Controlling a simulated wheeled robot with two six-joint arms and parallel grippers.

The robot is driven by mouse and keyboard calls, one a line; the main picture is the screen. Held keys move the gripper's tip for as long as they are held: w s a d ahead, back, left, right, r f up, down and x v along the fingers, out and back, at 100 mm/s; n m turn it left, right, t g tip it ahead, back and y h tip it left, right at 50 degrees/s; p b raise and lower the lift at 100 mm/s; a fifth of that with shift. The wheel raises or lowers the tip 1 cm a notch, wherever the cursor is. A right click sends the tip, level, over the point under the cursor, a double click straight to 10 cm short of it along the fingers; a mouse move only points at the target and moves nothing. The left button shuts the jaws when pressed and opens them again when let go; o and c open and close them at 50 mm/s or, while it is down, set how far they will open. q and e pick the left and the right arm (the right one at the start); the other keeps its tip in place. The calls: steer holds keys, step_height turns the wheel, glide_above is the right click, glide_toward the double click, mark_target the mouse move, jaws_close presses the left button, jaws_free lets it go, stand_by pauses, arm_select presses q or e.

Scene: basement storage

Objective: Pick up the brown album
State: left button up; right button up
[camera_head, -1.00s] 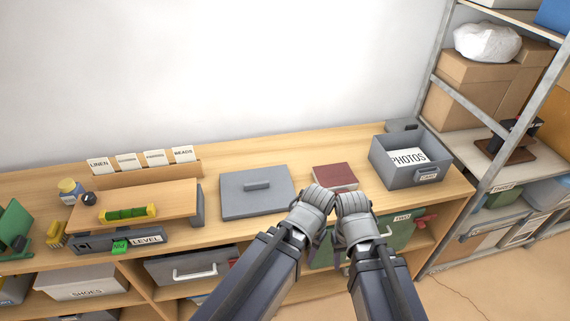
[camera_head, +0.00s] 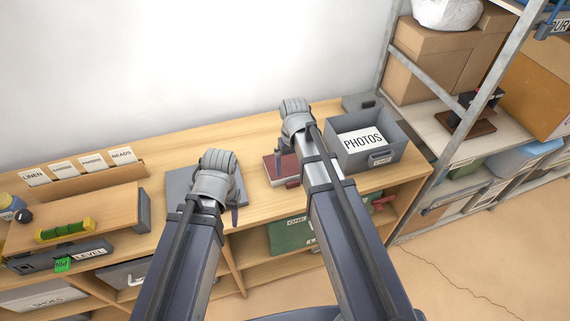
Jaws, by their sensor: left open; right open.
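The brown album (camera_head: 287,170) lies flat on the wooden bench top, left of the grey photo box, and is partly hidden by my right arm. My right gripper (camera_head: 290,150) is open over the album, with a grey finger at its left part. I cannot tell whether the finger touches it. My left gripper (camera_head: 222,195) is open and empty, over the right part of the grey lid and the bench front edge.
The open grey box (camera_head: 383,158) with a PHOTOS card stands close right of the album. The grey flat lid (camera_head: 178,190) lies to the left. The level (camera_head: 58,257) and card rack (camera_head: 90,183) are further left. A metal shelf (camera_head: 440,125) stands at the right.

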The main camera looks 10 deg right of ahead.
mark_target(293, 181)
steer(key=shift+w+d, duration=0.15)
steer(key=shift+f+b, duration=0.8)
steer(key=shift+b, duration=0.05)
step_height(293, 181, down, 6)
steer(key=b, duration=0.6)
steer(key=shift+w+d+f, duration=0.1)
steer(key=shift+f, duration=0.1)
steer(key=shift+r, duration=0.1)
steer(key=c, duration=1.2)
